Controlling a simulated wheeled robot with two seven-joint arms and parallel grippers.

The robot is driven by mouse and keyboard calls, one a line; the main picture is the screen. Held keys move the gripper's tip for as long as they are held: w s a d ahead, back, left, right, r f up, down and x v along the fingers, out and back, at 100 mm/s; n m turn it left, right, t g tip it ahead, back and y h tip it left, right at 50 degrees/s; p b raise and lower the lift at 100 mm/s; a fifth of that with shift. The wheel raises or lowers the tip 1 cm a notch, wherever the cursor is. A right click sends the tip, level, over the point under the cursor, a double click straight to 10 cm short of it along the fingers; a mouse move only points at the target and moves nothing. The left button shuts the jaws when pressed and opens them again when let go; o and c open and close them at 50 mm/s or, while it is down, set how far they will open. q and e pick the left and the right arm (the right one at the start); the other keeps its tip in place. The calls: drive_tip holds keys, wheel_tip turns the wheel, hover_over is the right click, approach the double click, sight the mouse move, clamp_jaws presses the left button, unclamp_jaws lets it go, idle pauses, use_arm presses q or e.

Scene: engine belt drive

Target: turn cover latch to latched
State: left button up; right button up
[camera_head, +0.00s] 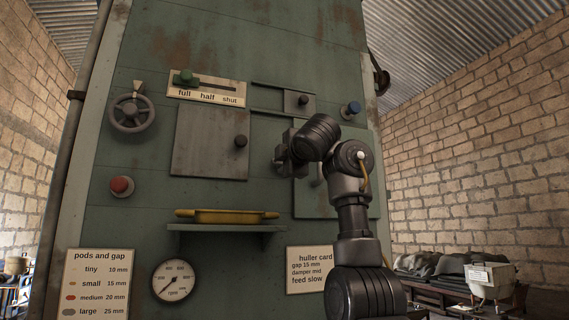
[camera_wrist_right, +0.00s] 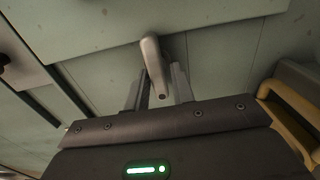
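The cover latch (camera_wrist_right: 151,52) is a pale grey metal lever with a rounded end, seen in the right wrist view against the green panel. My right gripper (camera_wrist_right: 161,82) has one finger on each side of the lever, close against it, and appears shut on it. In the head view my right gripper (camera_head: 281,160) is at the left edge of the green cover (camera_head: 345,197), with my arm hiding much of the cover. The lever is mostly hidden there, so its angle is hard to tell. My left gripper is not in view.
Left of the gripper is a grey door (camera_head: 207,150) with a dark knob. Below it, a yellow tray (camera_head: 225,216) sits on a protruding shelf (camera_head: 226,229). A handwheel (camera_head: 131,113), red button (camera_head: 121,186), blue knob (camera_head: 350,110) and gauge (camera_head: 173,281) also stick out of the panel.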

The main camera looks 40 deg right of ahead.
drive_tip(key=b+v, duration=0.7)
drive_tip(key=v, duration=0.3)
drive_tip(key=shift+s, duration=0.35)
drive_tip(key=shift+a, duration=0.15)
idle(1.4)
